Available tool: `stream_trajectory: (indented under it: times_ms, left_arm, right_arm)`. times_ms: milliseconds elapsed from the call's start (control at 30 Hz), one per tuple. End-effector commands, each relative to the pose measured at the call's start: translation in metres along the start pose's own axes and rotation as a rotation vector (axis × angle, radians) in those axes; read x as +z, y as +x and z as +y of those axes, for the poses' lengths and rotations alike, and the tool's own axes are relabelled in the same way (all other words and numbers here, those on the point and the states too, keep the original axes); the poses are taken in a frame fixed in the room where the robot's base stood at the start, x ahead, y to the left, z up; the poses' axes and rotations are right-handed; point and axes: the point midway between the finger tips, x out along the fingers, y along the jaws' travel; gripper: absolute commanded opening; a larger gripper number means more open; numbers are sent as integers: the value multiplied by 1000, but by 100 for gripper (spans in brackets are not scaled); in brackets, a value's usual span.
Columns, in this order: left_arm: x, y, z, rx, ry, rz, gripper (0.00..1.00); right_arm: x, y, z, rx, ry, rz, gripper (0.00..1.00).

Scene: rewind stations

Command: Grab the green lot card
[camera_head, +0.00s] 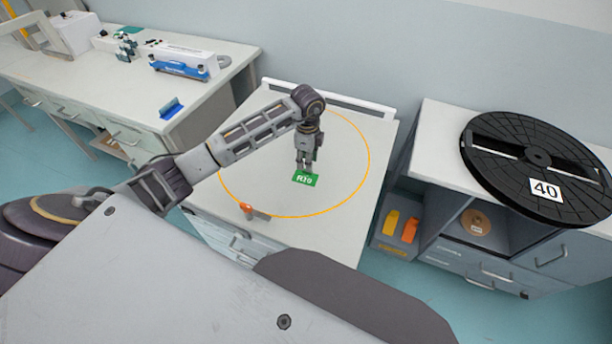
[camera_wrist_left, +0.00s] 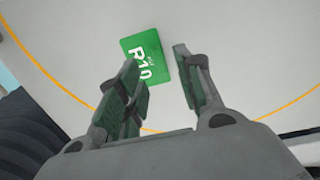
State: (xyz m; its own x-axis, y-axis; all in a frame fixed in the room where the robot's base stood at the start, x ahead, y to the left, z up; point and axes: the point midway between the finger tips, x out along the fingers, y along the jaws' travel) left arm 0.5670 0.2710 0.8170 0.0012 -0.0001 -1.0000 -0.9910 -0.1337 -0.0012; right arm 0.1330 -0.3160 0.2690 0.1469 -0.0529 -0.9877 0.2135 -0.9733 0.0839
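The green lot card (camera_head: 306,179), with white lettering that reads R10, lies on the white middle table (camera_head: 345,230) inside a yellow circle. It also shows in the left wrist view (camera_wrist_left: 143,50), partly covered by a finger. My left gripper (camera_head: 305,167) points down at the card's far edge. In the left wrist view my left gripper (camera_wrist_left: 157,60) is open, its fingers spread with a gap between them and nothing held. I cannot tell whether the fingertips touch the card. My right gripper is not in view.
An orange-tipped tool (camera_head: 254,212) lies near the table's front edge. A big black reel (camera_head: 540,165) marked 40 sits on the right cabinet. A grey bin (camera_head: 390,245) with yellow and orange items stands below. The left bench (camera_head: 120,85) holds devices and a blue block (camera_head: 171,108).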

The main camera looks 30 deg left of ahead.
Motion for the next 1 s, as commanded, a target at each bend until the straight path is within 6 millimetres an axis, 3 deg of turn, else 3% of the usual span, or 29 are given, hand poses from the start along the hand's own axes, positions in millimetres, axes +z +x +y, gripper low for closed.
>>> stream_trajectory:
  times_ms: [400, 933, 1000]
  left_arm:
    - [-1, 42, 1, 3, 0, 0, 36]
    - [0, 45, 1, 1, 0, 0, 36]
    - [0, 45, 1, 1, 0, 0, 28]
  right_arm:
    - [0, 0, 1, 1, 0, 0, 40]
    - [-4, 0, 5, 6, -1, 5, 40]
    - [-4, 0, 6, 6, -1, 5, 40]
